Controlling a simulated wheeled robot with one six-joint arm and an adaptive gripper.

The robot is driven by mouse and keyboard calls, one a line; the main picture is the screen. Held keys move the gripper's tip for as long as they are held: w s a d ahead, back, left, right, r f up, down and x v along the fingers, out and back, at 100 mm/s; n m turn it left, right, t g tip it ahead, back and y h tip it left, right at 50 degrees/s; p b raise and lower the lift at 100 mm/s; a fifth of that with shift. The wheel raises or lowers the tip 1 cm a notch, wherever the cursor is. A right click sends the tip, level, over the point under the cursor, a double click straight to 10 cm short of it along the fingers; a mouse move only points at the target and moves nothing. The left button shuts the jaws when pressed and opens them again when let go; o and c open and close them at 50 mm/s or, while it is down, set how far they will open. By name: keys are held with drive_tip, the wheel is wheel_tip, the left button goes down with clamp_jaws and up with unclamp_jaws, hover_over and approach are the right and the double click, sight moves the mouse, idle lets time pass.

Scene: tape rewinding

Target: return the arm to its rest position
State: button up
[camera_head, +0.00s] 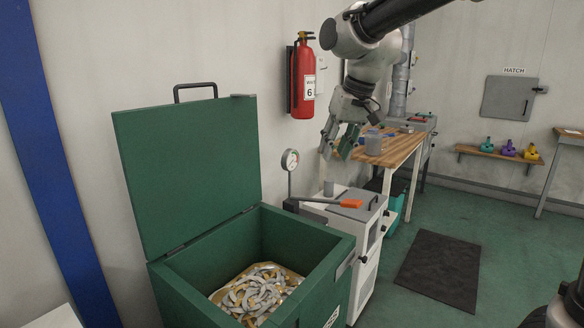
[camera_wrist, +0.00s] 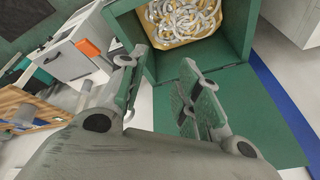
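My arm reaches in from the top right of the head view. My gripper (camera_head: 341,143) hangs in the air to the right of the open lid of the green chest, in front of the wooden workbench. In the wrist view my gripper (camera_wrist: 158,95) has its two fingers spread apart. Nothing is between the fingers.
The open green chest (camera_head: 185,292) holds a heap of pale rings (camera_head: 258,292). A white cabinet (camera_head: 366,265) with an orange-handled lever (camera_head: 350,203) and a gauge (camera_head: 290,160) stands beside it. A wooden workbench (camera_head: 398,150) is behind. A dark mat (camera_head: 438,268) lies on clear floor.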

drive_tip(key=s+d+f+m+h, duration=0.1)
drive_tip(key=s+d+f, duration=0.1)
drive_tip(key=s+d, duration=1)
drive_tip(key=s+d+f+m+t+h, duration=0.1)
drive_tip(key=s+d+f+m, duration=0.1)
drive_tip(key=s+d, duration=1.1)
drive_tip(key=shift+s+d+f+h, duration=0.3)
drive_tip(key=shift+d+f, duration=0.25)
drive_tip(key=shift+f, duration=0.25)
